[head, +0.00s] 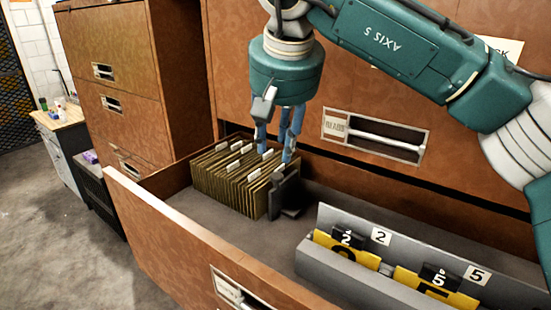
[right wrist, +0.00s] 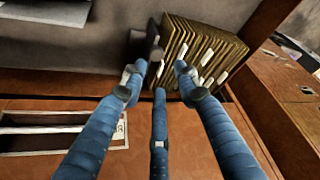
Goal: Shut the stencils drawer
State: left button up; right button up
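The stencils drawer (head: 185,238) is pulled well out of the brown cabinet (head: 245,60); its front panel faces the lower left and carries a label and handle (head: 238,290) at the bottom. Inside are a row of tabbed folders (head: 228,180), a black divider (head: 287,192) and a grey rack with yellow number stencils (head: 345,250). My right gripper (head: 278,155) hangs over the back of the folders. In the right wrist view its blue fingers (right wrist: 155,85) are spread apart with nothing between them, near the folders (right wrist: 197,60). My left gripper is not in view.
A closed drawer front with a label and bar handle (head: 375,135) is above the open drawer. Another brown cabinet (head: 120,80) stands to the left, with a small bench (head: 62,118) holding bottles beyond it. Grey floor (head: 60,230) is clear at the lower left.

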aim_at(199, 226)
jog(key=k+j, duration=1.2)
jog(key=j, duration=0.1)
